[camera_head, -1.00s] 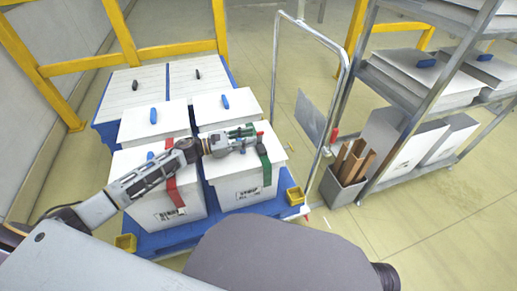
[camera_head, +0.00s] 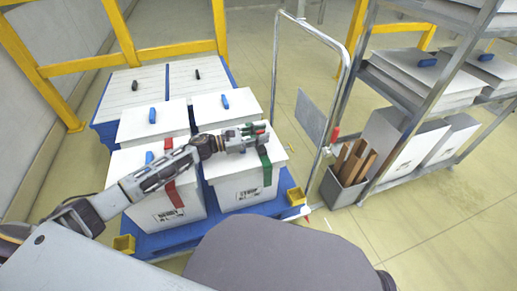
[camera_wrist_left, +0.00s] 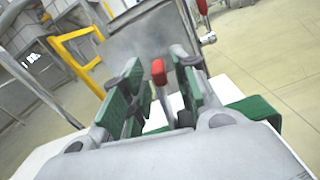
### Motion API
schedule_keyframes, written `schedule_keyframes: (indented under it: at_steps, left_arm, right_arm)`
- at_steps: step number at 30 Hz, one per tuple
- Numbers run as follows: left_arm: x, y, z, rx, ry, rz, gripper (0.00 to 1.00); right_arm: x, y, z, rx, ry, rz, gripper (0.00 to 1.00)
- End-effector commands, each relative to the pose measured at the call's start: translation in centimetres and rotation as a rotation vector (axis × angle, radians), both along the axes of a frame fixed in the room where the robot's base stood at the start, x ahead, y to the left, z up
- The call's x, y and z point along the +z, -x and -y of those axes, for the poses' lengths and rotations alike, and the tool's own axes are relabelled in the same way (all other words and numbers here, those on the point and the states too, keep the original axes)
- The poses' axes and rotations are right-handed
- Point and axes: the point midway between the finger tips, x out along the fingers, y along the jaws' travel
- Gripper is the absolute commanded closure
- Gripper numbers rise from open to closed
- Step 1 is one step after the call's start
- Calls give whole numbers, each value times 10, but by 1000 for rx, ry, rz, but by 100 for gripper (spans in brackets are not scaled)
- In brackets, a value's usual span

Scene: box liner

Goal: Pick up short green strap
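The short green strap (camera_head: 266,172) lies over the lid edge of the front right white box (camera_head: 236,188) and hangs down its front. In the left wrist view part of the green strap (camera_wrist_left: 257,110) shows to the right of the fingers. My left gripper (camera_head: 262,131) is above this box's lid, close to the strap's upper end. In the left wrist view the left gripper (camera_wrist_left: 156,98) has its green finger pads apart. A slim upright piece with a red top (camera_wrist_left: 158,72) shows between them; I cannot tell whether they touch it. My right gripper is not in view.
A red strap (camera_head: 173,186) hangs on the front left box (camera_head: 150,205). The boxes stand on a blue pallet (camera_head: 215,222). A metal trolley handle (camera_head: 340,75) rises to the right. A bin with wooden pieces (camera_head: 345,185) and a metal shelf (camera_head: 425,90) stand beyond it.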

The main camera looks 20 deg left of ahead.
Motion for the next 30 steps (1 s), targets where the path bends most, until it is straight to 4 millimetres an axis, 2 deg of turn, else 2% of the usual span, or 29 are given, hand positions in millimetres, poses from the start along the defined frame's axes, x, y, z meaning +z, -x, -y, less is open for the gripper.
schedule_keyframes:
  at_steps: [8, 15, 30]
  left_arm:
    - [0, 0, 0, 0, 0, 0, 71]
    - [0, 0, 0, 0, 0, 0, 100]
    - [2, 0, 0, 0, 0, 1, 100]
  right_arm:
    - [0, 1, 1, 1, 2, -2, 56]
    - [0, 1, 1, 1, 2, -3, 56]
    - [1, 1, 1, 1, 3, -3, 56]
